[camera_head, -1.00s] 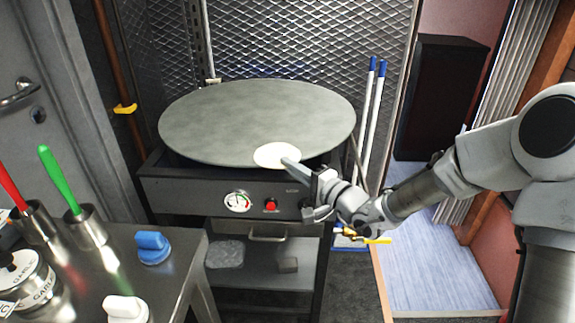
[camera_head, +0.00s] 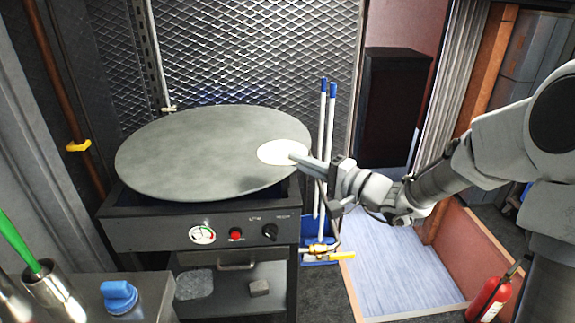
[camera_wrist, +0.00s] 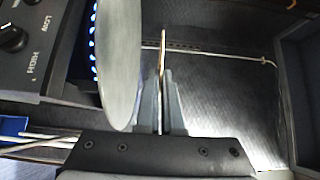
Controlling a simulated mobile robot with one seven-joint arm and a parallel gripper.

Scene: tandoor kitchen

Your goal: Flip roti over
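The roti (camera_head: 278,152) is a pale round disc, seen over the right part of the large grey round griddle (camera_head: 190,150). My gripper (camera_head: 303,159) comes from the right and is shut on the roti's right edge. In the wrist view the roti (camera_wrist: 162,45) shows edge-on as a thin tan line between my two fingers (camera_wrist: 161,95). A gap separates it from the griddle (camera_wrist: 120,60), so the roti is held off the surface. The roti's underside is hidden.
Blue flames (camera_wrist: 95,45) burn under the griddle. The stove front (camera_head: 215,232) carries a gauge, a red button and a black knob. White poles with blue tops (camera_head: 322,130) stand right of the griddle. A steel counter (camera_head: 150,295) is at the lower left.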

